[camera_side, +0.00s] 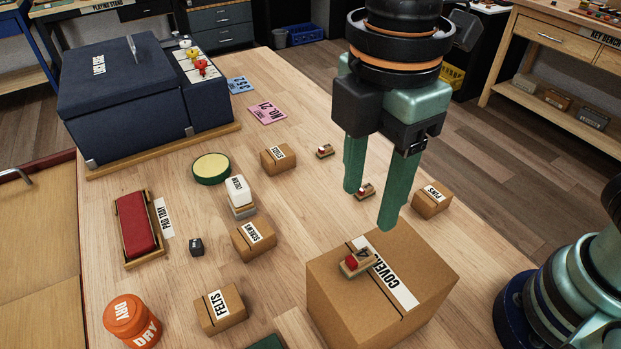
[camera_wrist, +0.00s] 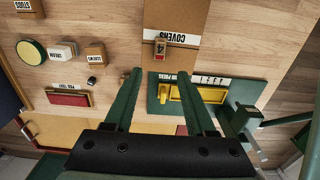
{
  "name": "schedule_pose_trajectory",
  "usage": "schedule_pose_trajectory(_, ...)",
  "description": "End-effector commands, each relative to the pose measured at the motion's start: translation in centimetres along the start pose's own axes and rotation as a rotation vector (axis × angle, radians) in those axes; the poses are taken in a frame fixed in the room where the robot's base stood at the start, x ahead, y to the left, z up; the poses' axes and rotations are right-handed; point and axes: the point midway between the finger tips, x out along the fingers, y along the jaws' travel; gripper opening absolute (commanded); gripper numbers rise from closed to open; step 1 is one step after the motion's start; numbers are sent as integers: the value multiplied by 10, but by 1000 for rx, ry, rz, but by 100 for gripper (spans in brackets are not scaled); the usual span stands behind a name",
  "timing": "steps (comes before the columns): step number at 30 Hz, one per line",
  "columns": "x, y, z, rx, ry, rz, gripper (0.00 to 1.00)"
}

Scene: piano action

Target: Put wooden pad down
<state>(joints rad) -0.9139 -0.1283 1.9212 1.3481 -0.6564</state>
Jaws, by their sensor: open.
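A small wooden pad with a red top and a "4" label (camera_side: 354,265) rests on top of the cardboard COVERS box (camera_side: 330,290). In the wrist view the pad (camera_wrist: 160,50) lies on the box (camera_wrist: 190,12), beyond my fingertips and about midway between them. My gripper (camera_side: 372,205) has two green fingers spread apart with nothing between them. It is raised over the table, apart from the pad. The open fingers (camera_wrist: 159,76) also show in the wrist view. Two similar small red-topped blocks (camera_side: 325,151) (camera_side: 365,191) stand on the table farther back.
Cartons labelled STUDS (camera_side: 276,160), SCREWS (camera_side: 252,243), FELTS (camera_side: 220,310) and PINS (camera_side: 431,203) stand around. A pad tray (camera_side: 137,222) with a red pad lies left. A green press with a yellow part (camera_wrist: 165,95) lies beside the COVERS box. The table's middle has bare wood.

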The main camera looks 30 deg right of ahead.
Motion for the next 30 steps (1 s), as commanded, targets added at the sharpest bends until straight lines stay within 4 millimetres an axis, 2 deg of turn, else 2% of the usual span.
schedule_pose_trajectory(5, -12, 3, 4, 22, 7, 5, 56)
schedule_pose_trajectory(8, -13, 16, 20, 127, 31, 24, 56)
schedule_pose_trajectory(11, -11, 39, 54, 332, 80, 66, 56)
schedule_pose_trajectory(15, -6, 68, 118, 707, 170, 151, 56)
schedule_pose_trajectory(21, 5, 84, 204, 1197, 292, 280, 56)
schedule_pose_trajectory(25, 11, 84, 241, 1410, 348, 344, 56)
schedule_pose_trajectory(30, 15, 83, 261, 1530, 384, 385, 56)
